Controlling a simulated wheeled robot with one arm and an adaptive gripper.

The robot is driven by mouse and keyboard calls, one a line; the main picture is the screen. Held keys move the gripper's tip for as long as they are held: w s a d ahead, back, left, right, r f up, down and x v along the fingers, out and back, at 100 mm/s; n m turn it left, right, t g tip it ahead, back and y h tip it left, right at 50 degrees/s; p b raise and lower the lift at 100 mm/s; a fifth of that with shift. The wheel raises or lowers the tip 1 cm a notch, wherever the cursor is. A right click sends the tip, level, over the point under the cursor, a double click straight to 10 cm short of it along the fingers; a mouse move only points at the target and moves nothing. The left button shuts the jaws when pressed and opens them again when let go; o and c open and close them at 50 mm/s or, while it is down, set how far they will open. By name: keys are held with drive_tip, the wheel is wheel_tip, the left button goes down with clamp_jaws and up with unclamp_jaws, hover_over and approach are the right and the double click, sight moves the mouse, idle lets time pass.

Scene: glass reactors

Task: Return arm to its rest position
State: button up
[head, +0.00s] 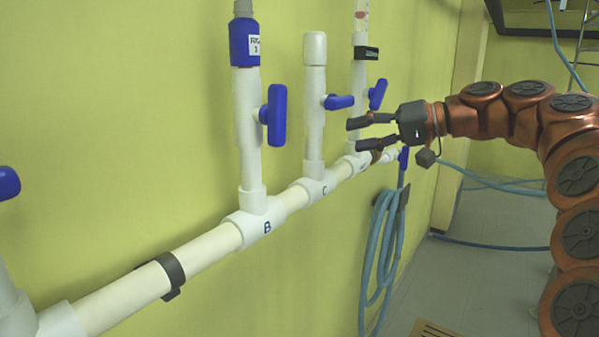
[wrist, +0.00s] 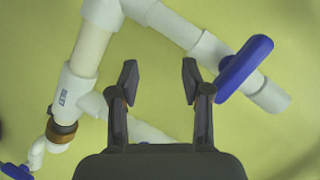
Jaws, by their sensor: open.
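My gripper (head: 352,135) is at the end of my copper-coloured arm, which reaches in from the right in the head view. Its two dark fingers are spread apart and point left, in front of the rightmost vertical pipe. In the wrist view my gripper (wrist: 157,82) is open with nothing between the fingertips but the yellow-green wall behind. The blue valve handle (head: 378,94) of the rightmost pipe is just above the fingers in the head view. A blue handle (wrist: 244,68) is close beside the right finger in the wrist view; I cannot tell whether they touch.
A white pipe (head: 208,257) runs along the wall with branches, including those marked B and C. More blue handles (head: 274,116) and (head: 339,102) stick out. A blue hose (head: 372,260) hangs coiled below my gripper. Grey floor (head: 480,285) is open at the lower right.

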drive_tip(key=s+a+f+g+h, duration=0.2)
drive_tip(key=s+a+f+h, duration=0.15)
drive_tip(key=s+f, duration=0.55)
drive_tip(key=s+a+f+g+h, duration=0.2)
drive_tip(key=s+a+f+h, duration=0.15)
drive_tip(key=s+f, duration=0.55)
drive_tip(key=s+d+f+g+h, duration=0.1)
drive_tip(key=s+d+f+h, duration=0.1)
drive_tip(key=s+d+f, duration=0.2)
drive_tip(key=s+d+f+m+g+h, duration=0.1)
drive_tip(key=s+d+f, duration=0.3)
drive_tip(key=s+f, duration=0.4)
drive_tip(key=s+d+f+g+h, duration=0.1)
drive_tip(key=s+d+f+h, duration=0.2)
drive_tip(key=s+f, duration=0.3)
drive_tip(key=s+d, duration=0.1)
drive_tip(key=s, duration=0.4)
drive_tip(key=shift+d+f+m+h, duration=0.15)
drive_tip(key=shift+d+m+h, duration=0.15)
drive_tip(key=shift+d+m, duration=0.1)
